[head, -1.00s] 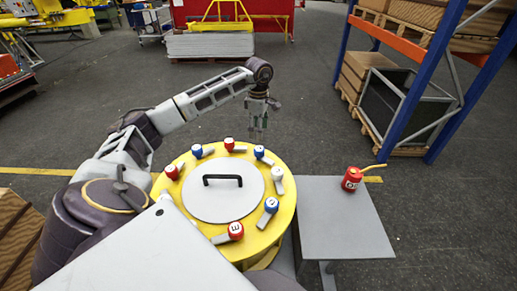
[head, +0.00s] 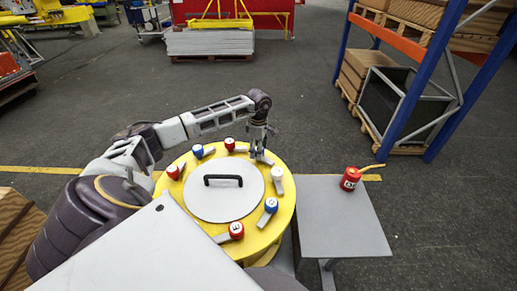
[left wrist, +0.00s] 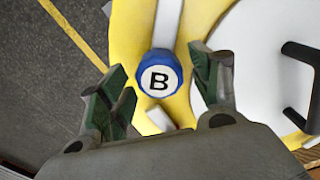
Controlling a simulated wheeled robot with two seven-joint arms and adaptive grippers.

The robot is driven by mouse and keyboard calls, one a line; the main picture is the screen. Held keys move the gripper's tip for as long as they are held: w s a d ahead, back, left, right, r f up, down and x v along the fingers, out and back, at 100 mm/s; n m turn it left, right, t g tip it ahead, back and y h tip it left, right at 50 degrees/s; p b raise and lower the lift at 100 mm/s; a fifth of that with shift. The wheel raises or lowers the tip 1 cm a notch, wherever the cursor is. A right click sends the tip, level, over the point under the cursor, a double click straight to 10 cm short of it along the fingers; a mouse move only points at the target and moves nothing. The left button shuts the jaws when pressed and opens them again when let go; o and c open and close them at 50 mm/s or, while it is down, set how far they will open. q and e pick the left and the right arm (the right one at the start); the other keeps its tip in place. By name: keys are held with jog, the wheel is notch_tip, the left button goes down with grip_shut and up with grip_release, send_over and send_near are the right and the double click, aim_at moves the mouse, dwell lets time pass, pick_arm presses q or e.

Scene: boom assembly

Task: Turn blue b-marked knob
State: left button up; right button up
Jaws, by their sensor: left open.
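The blue knob marked B (left wrist: 159,75) sits on the yellow ring (left wrist: 128,30) of the round drum, with a grey lever attached to it. In the left wrist view it shows between the two fingers of my left gripper (left wrist: 157,88), which is open, with a gap on both sides. In the head view my left gripper (head: 259,152) is pointed down over the far side of the yellow ring (head: 285,212) and covers most of this knob. My right gripper is not in view.
Other red and blue knobs with levers, such as a red one (head: 229,144) and a blue one (head: 271,205), surround the grey lid with its black handle (head: 222,180). A red can (head: 350,179) stands on a grey table (head: 340,225) at the right.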

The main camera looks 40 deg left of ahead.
pick_arm(q)
jog(key=shift+c, duration=0.7)
jog(key=c, duration=0.9)
